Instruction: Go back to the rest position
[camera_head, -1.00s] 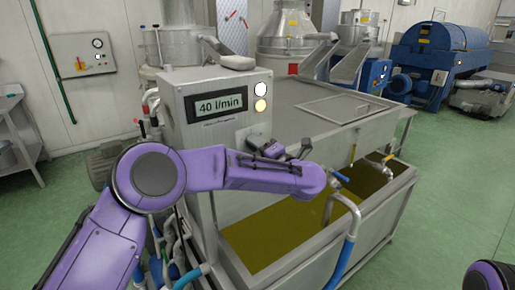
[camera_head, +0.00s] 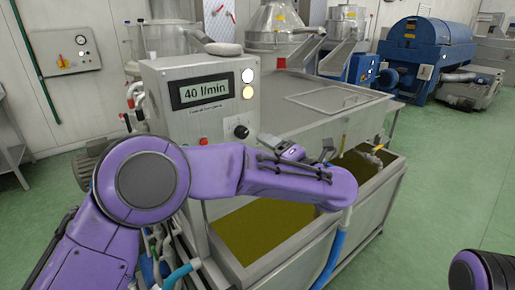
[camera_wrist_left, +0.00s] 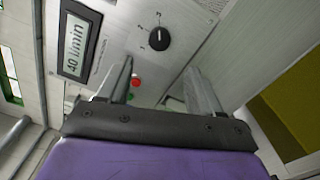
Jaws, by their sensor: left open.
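My left gripper (camera_head: 303,147) is open and empty in the head view, in front of the grey machine and to the right of its control box. Its fingers also show in the left wrist view (camera_wrist_left: 160,72), spread apart and facing the control panel. A black knob (camera_head: 240,131) on the panel is in plain view, apart from the gripper; it also shows beyond the fingertips in the wrist view (camera_wrist_left: 159,38). My right gripper is out of view; only a purple part of my right arm shows at the lower right.
The control box (camera_head: 160,105) has a display (camera_head: 204,90) reading 40 l/min. An open tank (camera_head: 255,262) of yellow-green liquid lies below my left arm, with a blue hose (camera_head: 335,250) beside it. Blue machinery (camera_head: 430,45) stands far right. Green floor (camera_head: 440,180) is clear at right.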

